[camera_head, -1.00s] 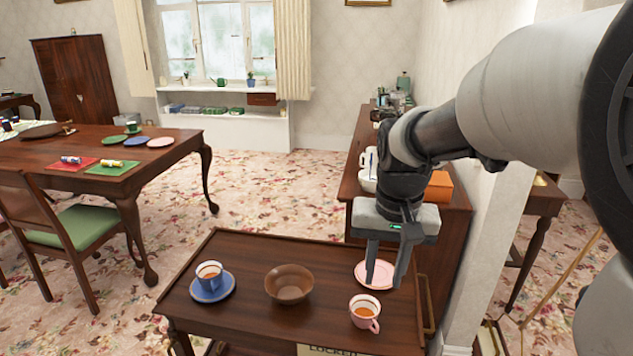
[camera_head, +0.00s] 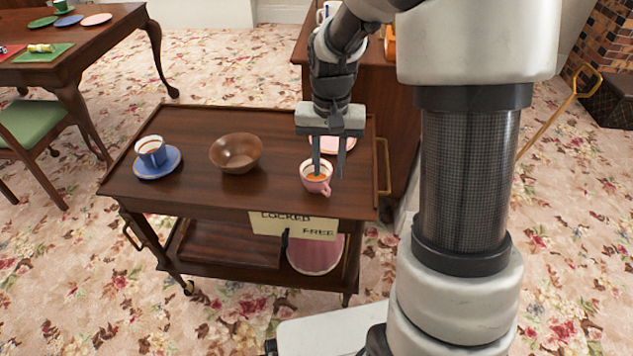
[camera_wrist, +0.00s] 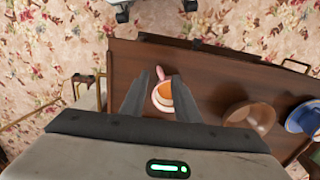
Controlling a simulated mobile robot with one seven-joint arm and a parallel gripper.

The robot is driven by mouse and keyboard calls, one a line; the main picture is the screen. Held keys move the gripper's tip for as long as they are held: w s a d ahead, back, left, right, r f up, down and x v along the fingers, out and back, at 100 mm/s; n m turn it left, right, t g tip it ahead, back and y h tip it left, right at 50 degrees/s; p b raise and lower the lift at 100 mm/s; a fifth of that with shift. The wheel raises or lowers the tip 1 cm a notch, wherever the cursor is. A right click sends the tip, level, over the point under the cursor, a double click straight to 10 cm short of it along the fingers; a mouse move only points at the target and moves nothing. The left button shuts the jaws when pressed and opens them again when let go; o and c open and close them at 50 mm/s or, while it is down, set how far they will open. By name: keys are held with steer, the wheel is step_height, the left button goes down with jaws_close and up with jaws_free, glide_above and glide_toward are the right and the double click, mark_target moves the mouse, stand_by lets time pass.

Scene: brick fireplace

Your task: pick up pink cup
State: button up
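The pink cup (camera_head: 316,178) stands upright near the front right of the dark wooden trolley top (camera_head: 205,203), with orange-brown liquid inside. Its handle points toward the front right. In the wrist view the cup (camera_wrist: 162,96) shows between and beyond my fingertips, with its handle toward the top of the picture. My gripper (camera_head: 329,172) points down over the cup, its fingers apart with nothing held. It also shows open in the wrist view (camera_wrist: 160,80). I cannot tell whether a fingertip touches the cup or is just above it.
A pink saucer (camera_head: 326,145) lies behind the cup, partly hidden by my gripper. A brown bowl (camera_head: 236,153) stands left of the cup, and a blue cup (camera_head: 151,151) on a blue saucer (camera_head: 158,172) stands farther left. A sideboard (camera_head: 383,111) is behind the trolley.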

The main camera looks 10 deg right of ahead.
mark_target(329, 190)
steer(key=f+b, duration=0.1)
steer(key=f, duration=0.3)
steer(key=f+b, duration=0.1)
steer(key=f, duration=0.4)
steer(key=shift+w+d+f+b, duration=0.15)
steer(key=shift+d+b, duration=0.05)
steer(key=shift+b, duration=0.1)
jaws_close()
